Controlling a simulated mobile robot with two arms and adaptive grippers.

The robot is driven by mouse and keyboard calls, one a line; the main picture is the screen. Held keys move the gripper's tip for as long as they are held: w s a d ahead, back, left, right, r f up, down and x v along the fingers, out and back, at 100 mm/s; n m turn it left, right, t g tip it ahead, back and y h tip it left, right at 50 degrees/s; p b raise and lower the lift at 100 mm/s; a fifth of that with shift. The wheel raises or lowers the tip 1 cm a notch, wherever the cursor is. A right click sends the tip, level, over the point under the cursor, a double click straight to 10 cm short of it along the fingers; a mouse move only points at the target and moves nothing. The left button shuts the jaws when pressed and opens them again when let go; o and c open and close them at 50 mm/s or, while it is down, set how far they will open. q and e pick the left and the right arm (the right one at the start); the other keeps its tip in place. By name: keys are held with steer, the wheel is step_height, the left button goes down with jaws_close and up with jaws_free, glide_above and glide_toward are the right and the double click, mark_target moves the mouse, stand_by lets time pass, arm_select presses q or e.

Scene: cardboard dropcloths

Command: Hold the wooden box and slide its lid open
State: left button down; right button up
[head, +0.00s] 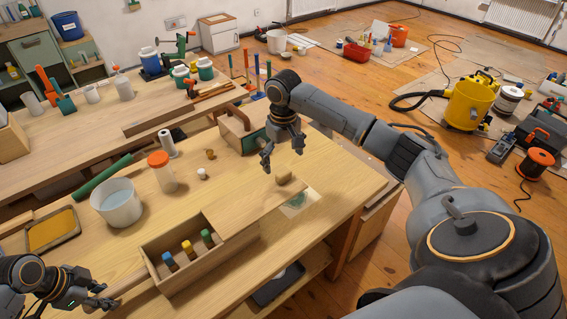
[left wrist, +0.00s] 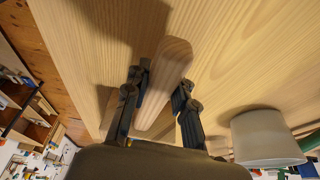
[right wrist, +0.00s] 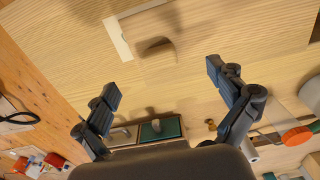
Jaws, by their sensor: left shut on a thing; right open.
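The wooden box (head: 168,288) stands on the workbench with its left part open. Bottles with blue, yellow and green caps show inside. Its flat lid (head: 248,207) is slid far to the right and reaches past the box. A small wooden knob (head: 284,178) stands on the lid; it also shows in the right wrist view (right wrist: 156,46). My left gripper (head: 103,296) is shut on the box's wooden handle (left wrist: 166,75) at the left end. My right gripper (head: 282,157) is open and empty, above and apart from the knob.
A white bucket (head: 117,208), an orange-capped jar (head: 161,173) and a tray (head: 52,232) stand left of and behind the box. A green-faced wooden thing (head: 250,141) is behind my right gripper. A pale card (head: 298,203) lies by the lid's right end, near the bench edge.

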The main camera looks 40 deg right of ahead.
steer(key=shift+r, duration=0.65)
arm_select(q)
steer(key=c, duration=1)
jaws_free()
steer(key=shift+o, duration=0.2)
step_height(320, 180, up, 8)
steer(key=p, duration=0.7)
arm_select(e)
step_height(320, 180, up, 7)
steer(key=shift+r, duration=0.15)
